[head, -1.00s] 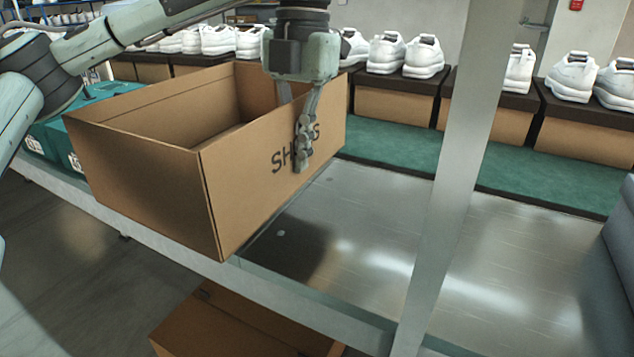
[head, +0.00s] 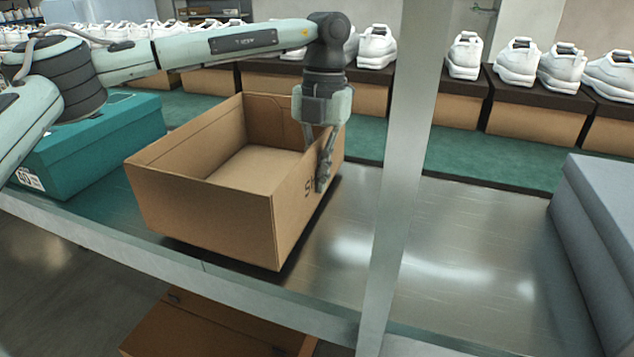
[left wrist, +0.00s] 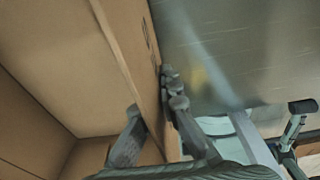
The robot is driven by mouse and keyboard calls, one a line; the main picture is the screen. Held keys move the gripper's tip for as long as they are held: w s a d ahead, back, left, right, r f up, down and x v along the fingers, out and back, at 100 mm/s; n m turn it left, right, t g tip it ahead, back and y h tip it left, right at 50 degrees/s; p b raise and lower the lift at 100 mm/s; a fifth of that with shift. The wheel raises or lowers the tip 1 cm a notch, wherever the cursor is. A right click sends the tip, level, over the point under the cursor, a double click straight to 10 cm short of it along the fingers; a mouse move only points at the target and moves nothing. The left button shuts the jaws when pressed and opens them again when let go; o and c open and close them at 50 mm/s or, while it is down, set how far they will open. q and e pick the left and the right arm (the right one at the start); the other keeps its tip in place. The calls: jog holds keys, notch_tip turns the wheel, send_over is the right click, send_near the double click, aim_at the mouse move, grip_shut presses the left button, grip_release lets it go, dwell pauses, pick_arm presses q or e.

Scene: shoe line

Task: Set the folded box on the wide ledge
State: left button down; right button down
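The open folded box (head: 205,215) is brown cardboard with dark lettering on its right wall. It is over the wide metal ledge (head: 465,255), on its left part, low and close to the surface. I cannot tell whether its bottom touches. My left gripper (head: 323,172) is shut on the box's right wall, one finger inside and one outside. The left wrist view shows the fingers (left wrist: 155,120) on both sides of this cardboard wall (left wrist: 135,65). My right gripper is not seen in the head view.
A teal shoebox (head: 95,150) stands left of the box. A grey upright post (head: 402,150) rises in front of the ledge. Grey stacked blocks (head: 605,240) stand at the right. White shoes on boxes (head: 535,118) line the back. Another cardboard box (head: 210,330) is below the ledge.

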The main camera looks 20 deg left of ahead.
aim_at(320, 135)
pick_arm(q)
jog(key=shift+f, duration=0.9)
jog(key=c, duration=1.7)
grip_release()
jog(key=shift+f, duration=0.1)
jog(key=r, duration=0.4)
jog(key=w+r, duration=0.1)
jog(key=r, duration=0.7)
jog(key=shift+w+d+r, duration=0.1)
jog(key=shift+w, duration=0.1)
